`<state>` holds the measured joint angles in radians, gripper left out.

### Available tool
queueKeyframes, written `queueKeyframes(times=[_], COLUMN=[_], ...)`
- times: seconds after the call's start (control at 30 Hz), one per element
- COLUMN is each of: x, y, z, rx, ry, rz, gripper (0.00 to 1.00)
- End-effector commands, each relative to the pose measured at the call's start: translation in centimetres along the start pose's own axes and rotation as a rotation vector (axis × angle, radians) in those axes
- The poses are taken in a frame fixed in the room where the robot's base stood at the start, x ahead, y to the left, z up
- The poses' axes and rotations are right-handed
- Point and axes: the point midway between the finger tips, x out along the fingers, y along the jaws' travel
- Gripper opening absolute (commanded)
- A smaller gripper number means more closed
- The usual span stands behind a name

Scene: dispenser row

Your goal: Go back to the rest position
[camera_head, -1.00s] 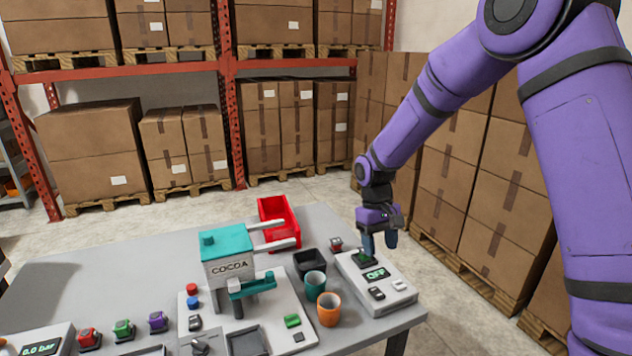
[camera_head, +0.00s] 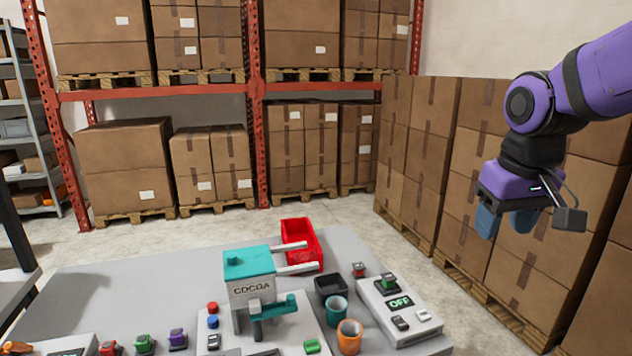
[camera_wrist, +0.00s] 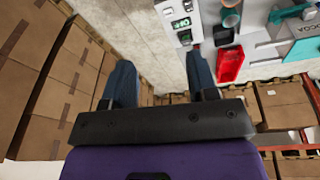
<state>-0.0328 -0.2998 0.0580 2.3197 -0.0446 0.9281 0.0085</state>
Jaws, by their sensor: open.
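My gripper (camera_head: 503,222) is raised in the air at the right of the head view, clear of the table and in front of stacked boxes. Its two blue fingers stand apart with nothing between them. In the wrist view my gripper (camera_wrist: 162,80) is also open and empty, with bare floor beyond the fingers. The white box with the OFF display (camera_head: 401,302) lies on the table to the lower left of my gripper, and it also shows in the wrist view (camera_wrist: 181,22).
The grey table (camera_head: 100,290) carries a teal-topped COCOA dispenser (camera_head: 250,277), a red bin (camera_head: 301,243), a black container (camera_head: 330,285), a teal cup (camera_head: 336,310) and an orange cup (camera_head: 349,337). Stacked boxes (camera_head: 420,150) stand right of the table.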

Motion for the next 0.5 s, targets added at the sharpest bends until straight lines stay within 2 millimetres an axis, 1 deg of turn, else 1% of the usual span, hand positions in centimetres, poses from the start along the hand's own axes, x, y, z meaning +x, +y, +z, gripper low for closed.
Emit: queueKeyframes(times=[0.03,0.2,0.4,0.5], x=[-0.9,-2.9,-4.3,-4.6], y=[0.2,0.8,1.1,1.2], z=[1.2,4.9,9.1,10.6], rx=[0.012,0.048,0.086,0.1], ry=[0.029,0.109,0.199,0.232], rz=[0.0,-0.004,-0.014,-0.018], gripper=[0.53,0.53,0.53,0.53])
